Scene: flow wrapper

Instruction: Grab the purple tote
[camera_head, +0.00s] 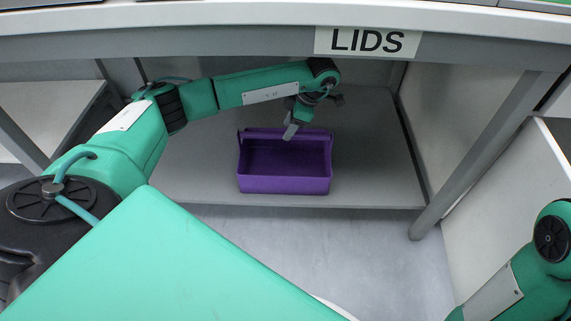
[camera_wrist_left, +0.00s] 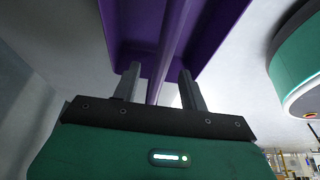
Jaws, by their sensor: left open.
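The purple tote (camera_head: 284,185) stands upright on the grey lower shelf under the counter, with its open side facing up and toward me. My left gripper (camera_head: 291,131) reaches in over the tote's far upper edge, with its fingers pointing down. In the left wrist view, the tote (camera_wrist_left: 222,25) fills the top. Its long purple bar runs between the two open fingers of my left gripper (camera_wrist_left: 160,72), with a gap on each side. I cannot tell whether either finger touches it. My right gripper is out of view.
The grey shelf (camera_head: 385,185) has bare room on both sides of the tote. The counter edge (camera_head: 200,42) with a "LIDS" label (camera_head: 367,42) hangs above my left arm. A slanted grey leg (camera_head: 470,165) stands to the right.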

